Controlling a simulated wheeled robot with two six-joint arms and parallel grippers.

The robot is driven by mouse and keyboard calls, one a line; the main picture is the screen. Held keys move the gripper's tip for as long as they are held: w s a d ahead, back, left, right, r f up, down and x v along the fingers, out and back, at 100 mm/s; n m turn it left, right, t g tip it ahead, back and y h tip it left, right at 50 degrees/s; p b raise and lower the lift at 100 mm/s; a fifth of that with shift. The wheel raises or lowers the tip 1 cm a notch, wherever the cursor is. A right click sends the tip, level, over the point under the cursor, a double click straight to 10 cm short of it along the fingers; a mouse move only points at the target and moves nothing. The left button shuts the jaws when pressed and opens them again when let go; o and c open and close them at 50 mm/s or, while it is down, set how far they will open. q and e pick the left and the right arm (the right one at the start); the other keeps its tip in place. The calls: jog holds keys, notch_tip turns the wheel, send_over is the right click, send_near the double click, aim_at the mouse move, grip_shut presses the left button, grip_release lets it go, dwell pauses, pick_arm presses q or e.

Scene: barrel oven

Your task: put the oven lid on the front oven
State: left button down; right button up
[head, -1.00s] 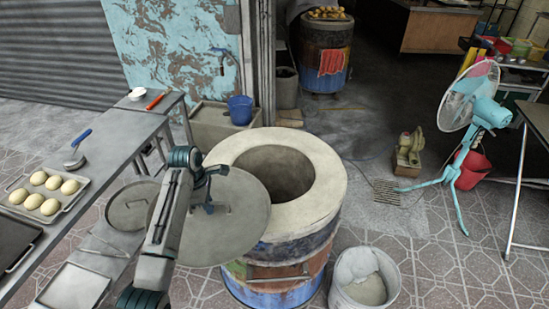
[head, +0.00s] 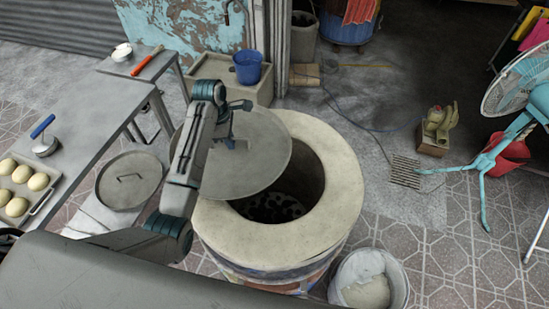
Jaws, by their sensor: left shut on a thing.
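The oven lid (head: 262,158) is a flat round grey metal disc. My left gripper (head: 233,143) is shut on the lid at its upper middle, where the gripper hides the handle. The front oven (head: 338,195) is a wide barrel with a thick pale rim and an open round mouth. The lid covers the left and back part of this mouth and overlaps the left rim. The right and near part of the mouth is open, with dark holes visible inside. I cannot tell whether the lid touches the rim. My right gripper is out of view.
A second round lid (head: 118,192) lies left of the oven, low beside the table (head: 92,112). A tray of buns (head: 47,200) is on the table. A white bucket (head: 398,283) stands right of the oven. A fan (head: 484,160) stands further right.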

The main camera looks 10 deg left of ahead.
aim_at(273, 162)
pick_arm(q)
jog(key=d+p, duration=0.1)
jog(key=d, duration=0.1)
jog(key=s+d, duration=0.1)
jog(key=d, duration=0.1)
jog(key=s+d+p, duration=0.1)
jog(key=d, duration=0.2)
jog(key=shift+r+p, duration=0.3)
jog(key=shift+p, duration=0.05)
jog(key=d+p, duration=0.1)
jog(key=d, duration=0.1)
jog(key=d+f, duration=0.1)
jog(key=d, duration=0.2)
jog(key=shift+s+p, duration=0.15)
jog(key=shift+p, duration=0.25)
jog(key=shift+d+f, duration=0.1)
jog(key=shift+d, duration=0.15)
jog(key=shift+s+d+p, duration=0.25)
jog(key=shift+d+p, duration=0.15)
jog(key=shift+d, duration=0.2)
jog(key=shift+d+f+p, duration=0.2)
jog(key=shift+f+p, duration=0.1)
jog(key=shift+p, duration=0.1)
notch_tip(273, 162, down, 2)
jog(key=shift+f+p, duration=0.2)
jog(key=shift+p, duration=0.3)
jog(key=shift+f, duration=0.4)
